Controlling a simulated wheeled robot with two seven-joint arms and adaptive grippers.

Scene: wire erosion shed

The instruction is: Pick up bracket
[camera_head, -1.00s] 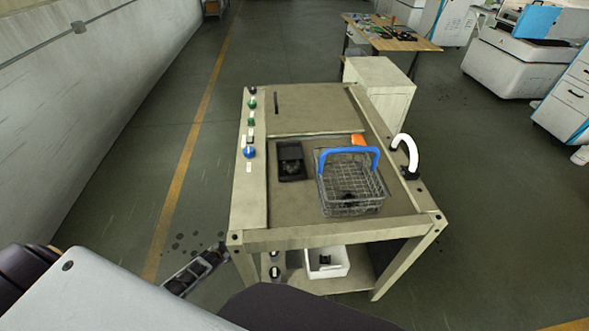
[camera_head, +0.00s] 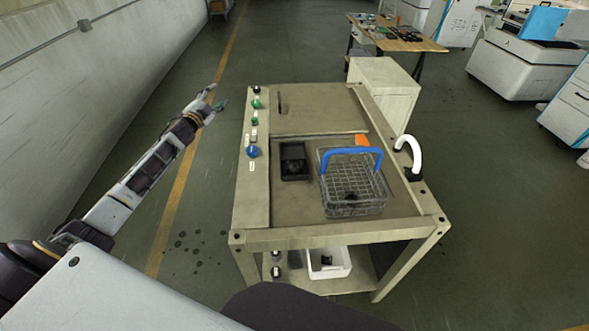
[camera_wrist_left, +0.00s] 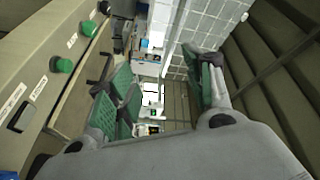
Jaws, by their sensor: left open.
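I cannot tell for sure which thing is the bracket. A small dark part (camera_head: 350,197) lies in the wire basket with a blue handle (camera_head: 365,154). Another dark piece sits in the white bin (camera_head: 345,268) on the lower shelf, and the black tray (camera_head: 293,147) holds something dark that I cannot make out. My left gripper (camera_head: 216,98) is open and empty, in the air left of the workbench's control strip. Its green-padded fingers (camera_wrist_left: 165,90) stand apart in the left wrist view. My right gripper does not show.
The beige workbench (camera_head: 300,236) has a row of buttons, including a blue knob (camera_head: 252,152), on its left strip. A white curved pipe (camera_head: 410,146) and an orange item (camera_head: 362,140) are at its right. A wall runs along the left, with open floor between.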

